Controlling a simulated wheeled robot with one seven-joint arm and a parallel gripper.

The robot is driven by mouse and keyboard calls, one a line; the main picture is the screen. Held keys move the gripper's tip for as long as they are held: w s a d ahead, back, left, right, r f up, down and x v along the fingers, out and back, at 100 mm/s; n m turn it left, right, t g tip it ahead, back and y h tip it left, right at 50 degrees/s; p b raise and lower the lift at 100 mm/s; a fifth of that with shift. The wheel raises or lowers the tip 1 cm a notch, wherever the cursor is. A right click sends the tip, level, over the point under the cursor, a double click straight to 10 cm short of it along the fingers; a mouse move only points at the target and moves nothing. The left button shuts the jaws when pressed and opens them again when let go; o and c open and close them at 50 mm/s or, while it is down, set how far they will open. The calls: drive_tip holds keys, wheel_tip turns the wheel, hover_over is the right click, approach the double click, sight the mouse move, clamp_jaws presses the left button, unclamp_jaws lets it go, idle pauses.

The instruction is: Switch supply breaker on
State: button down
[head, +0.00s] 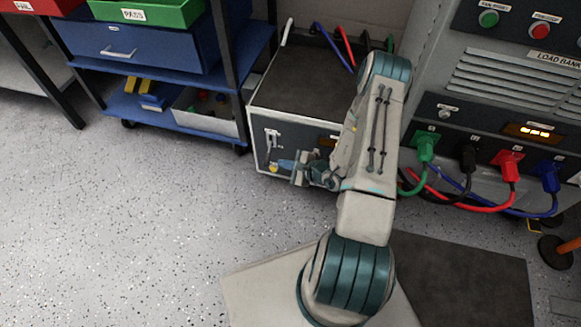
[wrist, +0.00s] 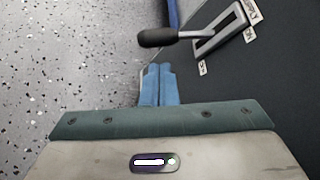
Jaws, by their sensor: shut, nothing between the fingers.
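The breaker lever (wrist: 158,37) has a dark rounded knob on a grey metal arm. The arm comes out of a slot in a pale plate (wrist: 222,27) with small white labels beside it, on a dark panel. In the head view the plate (head: 272,138) is on the left of the front of a grey box. My gripper (wrist: 160,70) is shut and empty, its blue fingers together. In the wrist view its fingertips are just below the knob, with a small gap in the picture; contact cannot be told. In the head view my gripper (head: 277,163) is close to the box front.
The grey box (head: 310,85) has a dark top with coloured leads behind it. To its right a load bank (head: 490,70) has green, black, red and blue plugs with hanging cables. A blue shelf cart (head: 160,112) stands at left. Open speckled floor (head: 130,220) lies left and front.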

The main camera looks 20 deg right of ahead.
sight(269, 152)
drive_tip(key=shift+b+x, duration=0.65)
drive_tip(key=shift+x, duration=1.8)
drive_tip(key=shift+a+r, duration=0.1)
drive_tip(key=shift+r, duration=0.1)
drive_tip(key=shift+s+r+p, duration=0.1)
drive_tip(key=shift+s+p, duration=0.05)
drive_tip(key=shift+p, duration=0.25)
